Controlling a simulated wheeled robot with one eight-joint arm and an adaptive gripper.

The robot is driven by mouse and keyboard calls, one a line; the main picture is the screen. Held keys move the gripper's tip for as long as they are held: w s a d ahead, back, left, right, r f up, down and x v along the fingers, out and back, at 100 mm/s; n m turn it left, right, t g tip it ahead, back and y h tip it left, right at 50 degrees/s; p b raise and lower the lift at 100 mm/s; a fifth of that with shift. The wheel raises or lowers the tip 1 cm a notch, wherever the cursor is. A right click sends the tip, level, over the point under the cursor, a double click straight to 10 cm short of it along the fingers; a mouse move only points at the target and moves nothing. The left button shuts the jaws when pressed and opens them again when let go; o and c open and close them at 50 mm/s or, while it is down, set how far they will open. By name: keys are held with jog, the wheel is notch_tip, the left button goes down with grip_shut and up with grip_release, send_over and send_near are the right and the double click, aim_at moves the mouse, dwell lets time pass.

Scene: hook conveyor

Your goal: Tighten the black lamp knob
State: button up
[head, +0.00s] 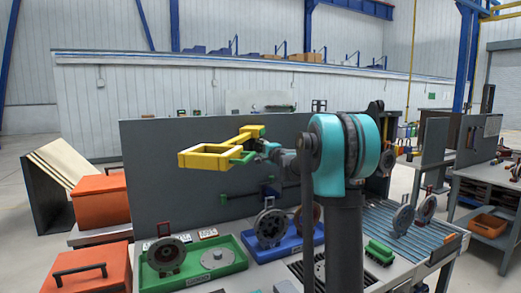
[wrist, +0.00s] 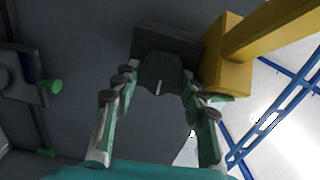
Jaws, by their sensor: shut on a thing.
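The black lamp knob (wrist: 161,72) is a dark, rounded piece with a short white mark, at the upper middle of the wrist view. It sits beside the yellow lamp arm (wrist: 226,70). The fingers of my gripper (wrist: 160,83) lie on both sides of the knob and are shut on it. In the head view the yellow lamp frame (head: 203,159) stands out in front of the grey panel, and my gripper (head: 258,146) reaches it from the right. I cannot make out the knob in the head view. How tight it is cannot be seen.
The grey panel (head: 150,150) stands close behind the lamp. Below are a green tray (head: 238,263) and a blue tray (head: 295,250) with round metal parts. Orange boxes (head: 100,205) stand at the left. A green knob (wrist: 54,86) is at the left of the wrist view.

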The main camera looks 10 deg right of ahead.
jog(key=m, duration=0.4)
jog(key=shift+f+m, duration=0.15)
jog(key=shift+m, duration=0.15)
jog(key=m, duration=0.4)
jog(key=shift+f+m, duration=0.1)
jog(key=shift+m, duration=0.2)
jog(key=m, duration=0.4)
jog(key=shift+s+a+f+m, duration=0.1)
jog(key=shift+a+m, duration=0.05)
jog(key=shift+m, duration=0.15)
jog(key=m, duration=0.3)
jog(key=shift+a+m, duration=0.1)
jog(key=shift+m, duration=0.2)
jog(key=m, duration=0.3)
jog(key=shift+s+a+m, duration=0.1)
jog(key=shift+m, duration=0.2)
jog(key=m, duration=0.4)
jog(key=shift+a+m, duration=0.15)
jog(key=shift+m, duration=0.15)
jog(key=m, duration=0.4)
jog(key=shift+s+a+r+m, duration=0.1)
jog(key=shift+m, duration=0.8)
jog(key=shift+r+m, duration=0.1)
jog(key=shift+m, duration=0.8)
